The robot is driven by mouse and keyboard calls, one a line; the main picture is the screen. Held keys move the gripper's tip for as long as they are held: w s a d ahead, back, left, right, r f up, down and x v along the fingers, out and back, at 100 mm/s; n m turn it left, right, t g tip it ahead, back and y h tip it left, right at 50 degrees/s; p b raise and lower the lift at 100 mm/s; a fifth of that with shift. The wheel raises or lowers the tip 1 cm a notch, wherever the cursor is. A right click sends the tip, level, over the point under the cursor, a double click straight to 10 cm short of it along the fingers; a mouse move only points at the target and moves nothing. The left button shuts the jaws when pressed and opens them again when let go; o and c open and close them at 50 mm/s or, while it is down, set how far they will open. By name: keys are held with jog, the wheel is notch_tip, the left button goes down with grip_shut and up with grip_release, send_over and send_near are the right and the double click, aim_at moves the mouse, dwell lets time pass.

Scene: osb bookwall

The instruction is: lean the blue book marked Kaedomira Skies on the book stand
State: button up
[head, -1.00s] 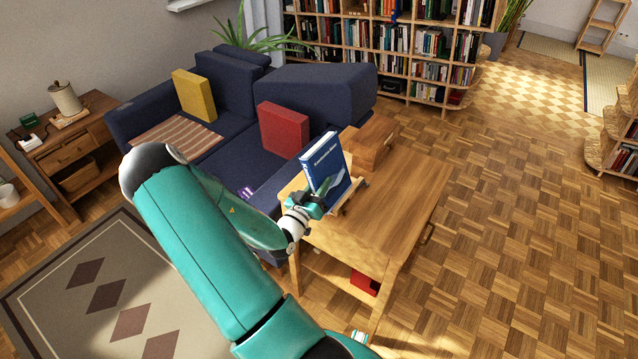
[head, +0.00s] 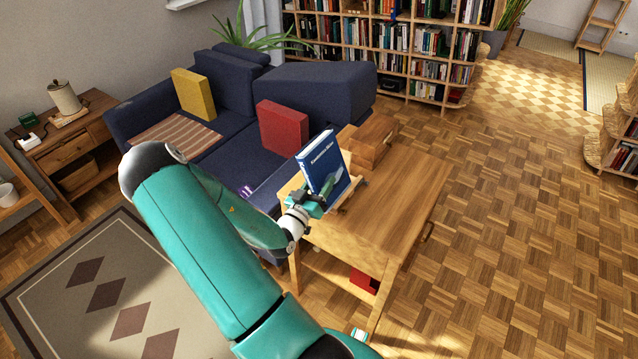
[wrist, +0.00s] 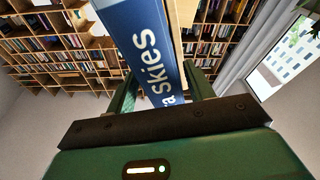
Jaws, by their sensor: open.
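The blue book (head: 322,163) stands nearly upright, leaning back a little, on the wooden book stand (head: 347,193) on the table. In the wrist view the book's blue spine (wrist: 146,42) shows the letters "Skies". My gripper (head: 313,203) is at the book's lower left edge. In the wrist view its two green fingers (wrist: 163,92) are open, one on each side of the book's end. Whether a finger touches the book I cannot tell. Most of the stand is hidden behind the book and gripper.
The wooden table (head: 405,205) has clear room right of the stand. A wooden box (head: 375,142) sits behind the book. A red thing (head: 364,281) lies on the lower shelf. The blue sofa (head: 235,150) with a red cushion (head: 283,127) is close on the left.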

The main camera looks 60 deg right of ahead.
jog(key=shift+s+r, duration=0.1)
jog(key=shift+s, duration=0.2)
jog(key=shift+a, duration=0.15)
jog(key=r+v, duration=0.2)
jog(key=v, duration=0.7)
jog(key=shift+w+a, duration=0.4)
jog(key=shift+a, duration=0.05)
jog(key=shift+f, duration=0.1)
dwell(0.6)
